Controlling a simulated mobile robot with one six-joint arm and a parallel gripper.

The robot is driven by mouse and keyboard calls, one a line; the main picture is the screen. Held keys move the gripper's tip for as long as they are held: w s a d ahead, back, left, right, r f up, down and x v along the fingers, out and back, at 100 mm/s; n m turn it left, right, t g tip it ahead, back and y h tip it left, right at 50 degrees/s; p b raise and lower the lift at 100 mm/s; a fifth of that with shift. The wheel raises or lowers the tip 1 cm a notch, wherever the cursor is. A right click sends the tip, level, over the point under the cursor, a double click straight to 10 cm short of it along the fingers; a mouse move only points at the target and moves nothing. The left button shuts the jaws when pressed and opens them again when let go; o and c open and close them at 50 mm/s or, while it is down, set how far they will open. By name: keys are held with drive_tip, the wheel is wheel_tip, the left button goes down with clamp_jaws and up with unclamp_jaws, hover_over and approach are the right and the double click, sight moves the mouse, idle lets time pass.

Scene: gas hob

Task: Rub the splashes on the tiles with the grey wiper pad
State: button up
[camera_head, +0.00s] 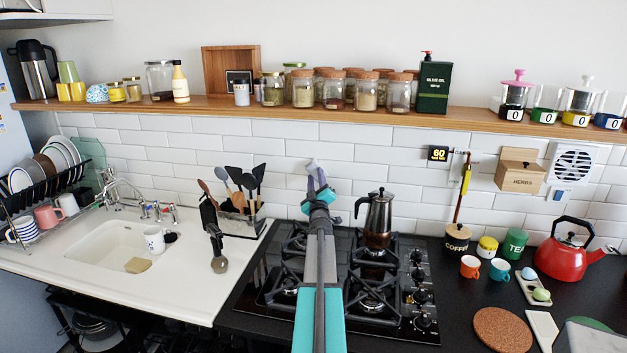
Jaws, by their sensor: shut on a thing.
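My arm reaches up from the bottom middle toward the white wall tiles (395,165) behind the gas hob (270,293). My gripper (318,190) is shut on the grey wiper pad (313,168), a small pale grey-lilac shape in front of the tiles. I cannot tell whether the pad touches the tiles. My gripper hides part of the pad and the wall behind it. No splashes can be made out on the tiles at this size.
A moka pot (377,218) stands on the hob just right of my gripper. A utensil rack (240,210) stands to the left. A wooden shelf (290,110) with several jars runs above. A red kettle (566,257) stands at the right.

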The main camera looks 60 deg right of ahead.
drive_tip(key=shift+s+d, duration=0.25)
drive_tip(key=shift+s, duration=0.4)
drive_tip(key=shift+s+d, duration=0.25)
drive_tip(key=shift+s, duration=0.35)
drive_tip(key=shift+f+b, duration=0.1)
drive_tip(key=shift+b, duration=0.45)
drive_tip(key=shift+w+a, duration=0.1)
drive_tip(key=w+b, duration=0.2)
drive_tip(key=b, duration=0.1)
drive_tip(key=shift+w+a+b, duration=0.3)
drive_tip(key=shift+w+a, duration=0.05)
drive_tip(key=shift+w, duration=0.05)
drive_tip(key=shift+w+a+b, duration=0.15)
drive_tip(key=shift+w+b, duration=0.15)
drive_tip(key=shift+w, duration=0.1)
